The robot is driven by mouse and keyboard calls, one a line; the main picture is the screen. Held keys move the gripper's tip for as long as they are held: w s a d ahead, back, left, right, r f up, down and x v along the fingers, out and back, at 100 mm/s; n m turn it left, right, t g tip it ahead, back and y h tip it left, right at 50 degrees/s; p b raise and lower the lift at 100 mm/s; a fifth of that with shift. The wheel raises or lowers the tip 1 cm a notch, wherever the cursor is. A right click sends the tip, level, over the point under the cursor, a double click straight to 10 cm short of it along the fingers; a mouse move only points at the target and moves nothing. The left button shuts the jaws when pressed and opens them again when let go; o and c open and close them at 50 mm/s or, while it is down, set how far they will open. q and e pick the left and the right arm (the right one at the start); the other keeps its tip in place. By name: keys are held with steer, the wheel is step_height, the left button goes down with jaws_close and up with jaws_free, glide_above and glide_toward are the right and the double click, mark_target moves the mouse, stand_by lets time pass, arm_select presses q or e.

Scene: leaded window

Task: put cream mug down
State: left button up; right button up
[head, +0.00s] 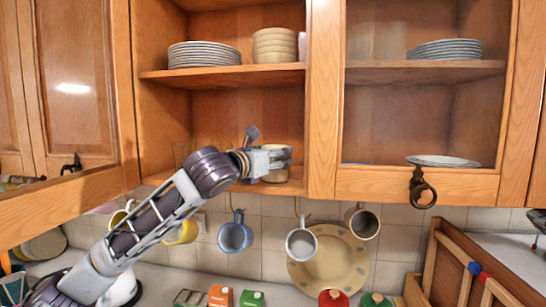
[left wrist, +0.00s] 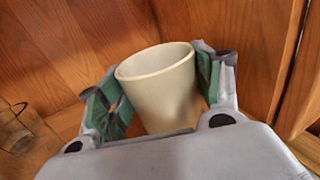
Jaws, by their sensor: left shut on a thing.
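The cream mug (left wrist: 160,85) is between the green-padded fingers of my left gripper (left wrist: 155,95) in the left wrist view, with its open rim visible. In the head view my left gripper (head: 268,160) reaches into the lower part of the open cabinet, and the cream mug (head: 277,176) shows partly behind it, close to the bottom shelf (head: 285,188). I cannot tell whether the mug's base touches the shelf. The gripper is shut on the mug. My right gripper is not in view.
A clear glass (head: 182,152) stands at the left of the lower shelf. Plates (head: 204,55) and cream bowls (head: 275,45) fill the shelf above. An open door (head: 75,110) is at the left, a glazed door (head: 420,185) at the right. Several mugs, including a blue one (head: 235,235), hang below.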

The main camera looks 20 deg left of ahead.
arm_select(q)
steer(key=o, duration=1.2)
steer(key=shift+f, duration=0.1)
steer(key=shift+s+a+b, duration=0.15)
steer(key=shift+s+b, duration=0.1)
steer(key=shift+s, duration=0.55)
steer(key=shift+s+a+b, duration=0.1)
steer(key=shift+s+b, duration=0.1)
steer(key=shift+s, duration=0.55)
steer(key=s+b, duration=0.1)
steer(key=s, duration=0.3)
steer(key=shift+s+a, duration=0.2)
